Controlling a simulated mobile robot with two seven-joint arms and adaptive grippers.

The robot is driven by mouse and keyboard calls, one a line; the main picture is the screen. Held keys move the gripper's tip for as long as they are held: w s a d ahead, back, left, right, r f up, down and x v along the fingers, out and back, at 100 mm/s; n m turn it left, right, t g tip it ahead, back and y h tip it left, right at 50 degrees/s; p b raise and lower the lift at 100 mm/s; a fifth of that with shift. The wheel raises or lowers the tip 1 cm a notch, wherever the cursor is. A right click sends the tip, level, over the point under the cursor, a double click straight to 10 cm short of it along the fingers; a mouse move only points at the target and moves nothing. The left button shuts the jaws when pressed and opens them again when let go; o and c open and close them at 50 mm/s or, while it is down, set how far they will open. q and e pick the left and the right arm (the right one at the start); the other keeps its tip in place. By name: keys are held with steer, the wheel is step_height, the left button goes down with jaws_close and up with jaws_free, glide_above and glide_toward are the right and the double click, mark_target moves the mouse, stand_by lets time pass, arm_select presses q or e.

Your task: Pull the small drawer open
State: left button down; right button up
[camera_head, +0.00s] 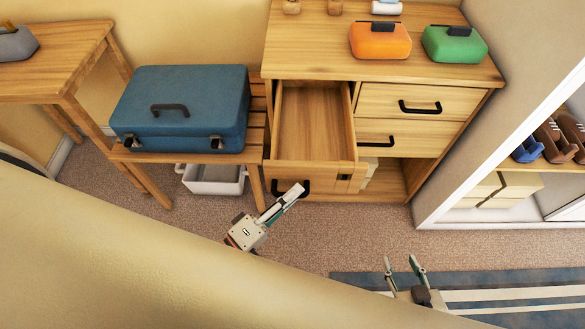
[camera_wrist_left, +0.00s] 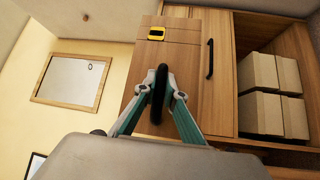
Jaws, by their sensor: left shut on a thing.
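The small drawer (camera_head: 308,125) at the upper left of the wooden dresser is pulled well out, and its inside is empty. Its black handle (camera_head: 305,186) also shows in the left wrist view (camera_wrist_left: 158,95). My left gripper (camera_head: 294,190) is at the drawer front, its fingers shut on the handle; in the left wrist view the fingers (camera_wrist_left: 160,92) press on both sides of it. My right gripper (camera_head: 403,264) is lower right, away from the dresser, with its fingers apart and nothing visible between them.
An orange case (camera_head: 379,40) and a green case (camera_head: 454,44) stand on the dresser top (camera_head: 330,60). A blue case (camera_head: 181,105) sits on a low bench to the left, above a white bin (camera_head: 213,179). Boxes (camera_wrist_left: 262,95) fill the open shelf. Carpet lies in front.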

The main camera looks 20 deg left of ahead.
arm_select(q)
steer(key=shift+s+d, duration=0.15)
steer(key=shift+s, duration=0.45)
steer(key=shift+s+d, duration=0.15)
steer(key=shift+s, duration=0.4)
steer(key=c, duration=2.1)
jaws_free()
steer(key=shift+s, duration=0.1)
steer(key=v, duration=1.2)
